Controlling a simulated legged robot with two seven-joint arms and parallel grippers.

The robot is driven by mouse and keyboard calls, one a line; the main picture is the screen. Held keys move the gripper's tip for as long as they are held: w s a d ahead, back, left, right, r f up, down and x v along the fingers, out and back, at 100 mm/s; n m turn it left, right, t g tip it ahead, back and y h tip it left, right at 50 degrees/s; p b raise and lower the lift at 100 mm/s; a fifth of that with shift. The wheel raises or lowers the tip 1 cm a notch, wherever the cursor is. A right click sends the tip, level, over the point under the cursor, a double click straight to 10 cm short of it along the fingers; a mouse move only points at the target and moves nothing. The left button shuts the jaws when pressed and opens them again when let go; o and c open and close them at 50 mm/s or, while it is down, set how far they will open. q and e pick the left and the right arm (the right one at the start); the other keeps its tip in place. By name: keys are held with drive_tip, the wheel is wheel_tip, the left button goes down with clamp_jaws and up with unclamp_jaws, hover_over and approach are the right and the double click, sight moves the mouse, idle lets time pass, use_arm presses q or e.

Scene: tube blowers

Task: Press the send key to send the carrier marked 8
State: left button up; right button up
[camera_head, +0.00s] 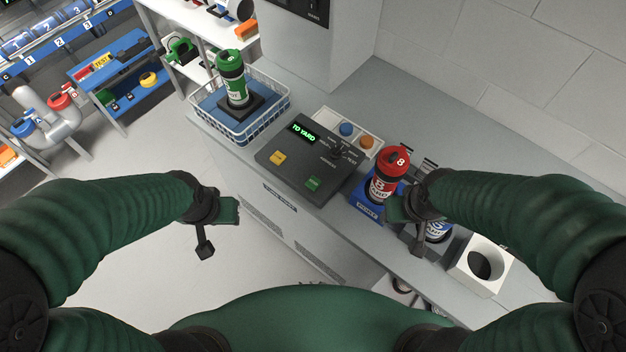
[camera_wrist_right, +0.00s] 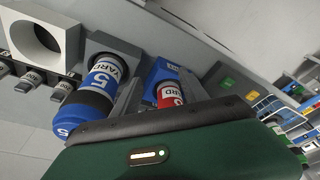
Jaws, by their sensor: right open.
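The red carrier marked 8 (camera_head: 388,178) stands upright in a blue holder (camera_head: 366,207); its red body also shows in the right wrist view (camera_wrist_right: 168,94). The dark console (camera_head: 300,172) to its left has a lit display reading "TO YARD" (camera_head: 303,132), a yellow key (camera_head: 278,159) and a green key (camera_head: 313,184). The key labels are too small to read. My right gripper (camera_head: 408,226) is open beside carrier 8, near its lower right; I cannot tell whether it touches. My left gripper (camera_head: 218,230) looks open and empty, left of the console, over the floor.
A blue carrier marked 5 (camera_wrist_right: 88,100) stands partly hidden behind my right gripper. A white block with a round hole (camera_head: 483,265) is at right. A green carrier (camera_head: 232,80) stands in a wire basket (camera_head: 262,124).

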drive_tip(key=shift+c, duration=0.4)
drive_tip(key=shift+d, duration=0.1)
clamp_jaws()
idle(1.2)
